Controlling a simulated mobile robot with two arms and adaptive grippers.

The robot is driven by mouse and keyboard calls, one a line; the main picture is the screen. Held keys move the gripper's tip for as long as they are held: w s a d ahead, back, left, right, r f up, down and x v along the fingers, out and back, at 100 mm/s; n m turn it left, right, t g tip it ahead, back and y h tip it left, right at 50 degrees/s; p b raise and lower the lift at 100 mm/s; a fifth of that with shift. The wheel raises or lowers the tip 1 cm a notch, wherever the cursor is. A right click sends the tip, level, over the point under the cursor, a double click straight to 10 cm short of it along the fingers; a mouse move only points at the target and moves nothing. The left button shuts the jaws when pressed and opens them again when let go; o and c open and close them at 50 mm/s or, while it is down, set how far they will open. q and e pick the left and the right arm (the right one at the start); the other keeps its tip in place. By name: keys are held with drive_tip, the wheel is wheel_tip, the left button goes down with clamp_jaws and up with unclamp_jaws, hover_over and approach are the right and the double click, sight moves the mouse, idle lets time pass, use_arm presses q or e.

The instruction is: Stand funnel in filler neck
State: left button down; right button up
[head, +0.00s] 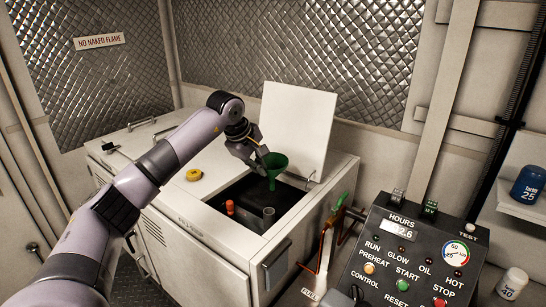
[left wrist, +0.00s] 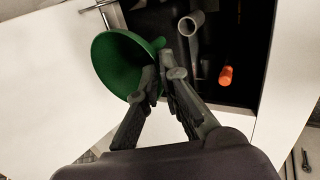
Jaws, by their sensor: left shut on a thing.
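The green funnel (head: 274,159) is in my left gripper (head: 258,157), held at its side above the open hatch, wide mouth up and spout down. In the left wrist view the funnel (left wrist: 112,62) shows its cone beside the shut fingers (left wrist: 164,82). The grey filler neck (head: 268,214) stands in the dark opening, lower than the funnel and apart from it. The neck's open round end (left wrist: 191,25) also shows in the left wrist view. The lower end of the spout is hard to make out against the dark opening. My right gripper is out of view.
The hatch lid (head: 300,120) stands raised behind the opening. An orange-topped part (head: 230,207) rises in the opening left of the neck. A yellow cap (head: 194,174) lies on the white cabinet top. A control panel (head: 415,262) stands at the front right.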

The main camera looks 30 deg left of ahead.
use_arm(q)
drive_tip(key=f+b, duration=0.1)
drive_tip(key=f, duration=0.1)
drive_tip(key=s+f+b, duration=0.1)
drive_tip(key=f, duration=0.2)
drive_tip(key=shift+s+a+f, duration=0.1)
drive_tip(key=shift+s+f, duration=0.1)
drive_tip(key=shift+f, duration=0.05)
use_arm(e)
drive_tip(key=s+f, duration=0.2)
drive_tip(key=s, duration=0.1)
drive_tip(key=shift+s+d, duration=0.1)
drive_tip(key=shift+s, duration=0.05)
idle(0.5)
use_arm(q)
drive_tip(key=shift+s+r+p, duration=0.1)
drive_tip(key=shift+p, duration=0.2)
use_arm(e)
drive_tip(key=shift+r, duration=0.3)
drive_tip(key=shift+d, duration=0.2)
use_arm(q)
drive_tip(key=shift+g, duration=0.3)
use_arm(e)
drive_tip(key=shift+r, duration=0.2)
